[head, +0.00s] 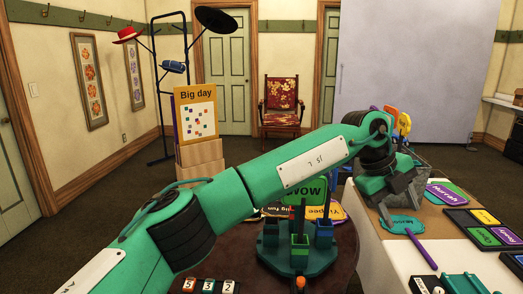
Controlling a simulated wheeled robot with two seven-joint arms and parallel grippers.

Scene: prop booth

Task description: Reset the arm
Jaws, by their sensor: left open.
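My left arm is green and crosses the view from the lower left to the right. Its gripper (398,207) is at the right end, over the near left part of the prop table. Its grey fingers point down and stand apart, with nothing seen between them. They are above or beside a teal paddle sign (402,225); I cannot tell whether they touch it. My right gripper is not in view.
A dark round table (230,262) holds a teal stand (298,257) with small cups, and number tiles (210,286). The prop table (425,257) at right carries colourful signs (447,192). A "Big day" board (196,110) and a red chair (281,97) stand behind.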

